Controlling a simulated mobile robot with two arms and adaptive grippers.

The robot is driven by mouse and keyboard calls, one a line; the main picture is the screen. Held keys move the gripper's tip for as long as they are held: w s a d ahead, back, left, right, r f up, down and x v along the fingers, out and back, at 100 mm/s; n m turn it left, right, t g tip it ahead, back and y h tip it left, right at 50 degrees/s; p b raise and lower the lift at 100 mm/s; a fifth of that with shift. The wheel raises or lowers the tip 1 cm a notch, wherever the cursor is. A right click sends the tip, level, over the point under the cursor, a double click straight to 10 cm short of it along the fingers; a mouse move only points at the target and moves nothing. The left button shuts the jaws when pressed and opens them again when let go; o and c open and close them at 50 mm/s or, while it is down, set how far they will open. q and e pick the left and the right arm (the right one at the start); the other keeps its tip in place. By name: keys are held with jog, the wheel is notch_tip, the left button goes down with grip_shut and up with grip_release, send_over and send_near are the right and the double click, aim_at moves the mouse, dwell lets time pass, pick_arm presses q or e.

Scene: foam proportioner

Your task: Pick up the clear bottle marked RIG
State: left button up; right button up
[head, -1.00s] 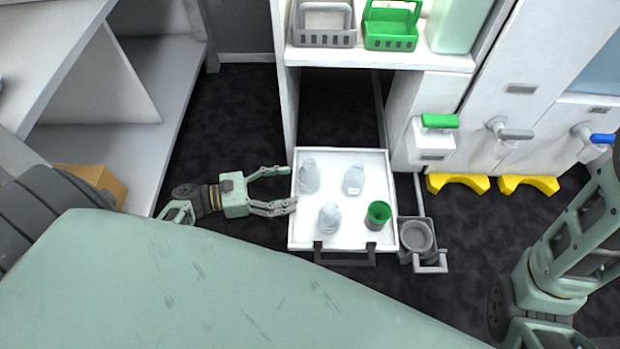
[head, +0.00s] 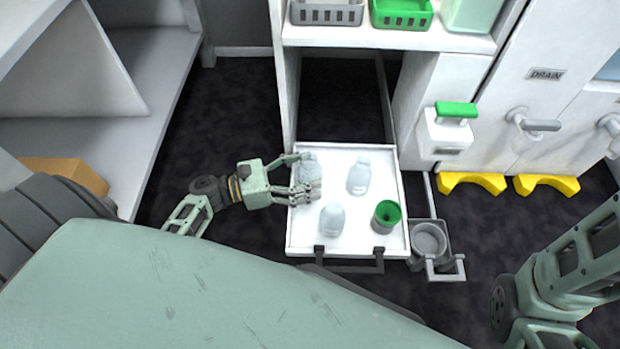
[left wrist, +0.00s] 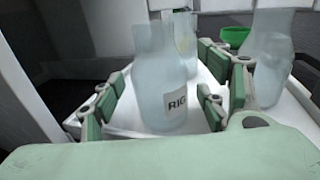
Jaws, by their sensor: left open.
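The clear bottle marked RIG (left wrist: 160,85) stands upright in the left wrist view, its label facing the camera. In the head view the same bottle (head: 309,163) stands at the back left of the white tray (head: 347,152). My left gripper (head: 302,175) is open, with its fingers on either side of this bottle; I cannot tell whether they touch it. Two other clear bottles stand on the tray, one at the back (head: 359,177) and one at the front (head: 333,220). Their labels are not readable. My right gripper is not in view.
A green cup (head: 386,216) stands at the tray's front right. A grey cup (head: 428,240) sits in a holder right of the tray. A shelf (head: 390,38) with a grey basket (head: 327,12) and a green basket (head: 402,13) is above. Dark floor lies left of the tray.

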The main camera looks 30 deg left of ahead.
pick_arm(q)
jog(key=shift+w+d, duration=0.15)
jog(key=c, duration=1.3)
jog(key=shift+o, duration=0.2)
jog(key=shift+r, duration=0.1)
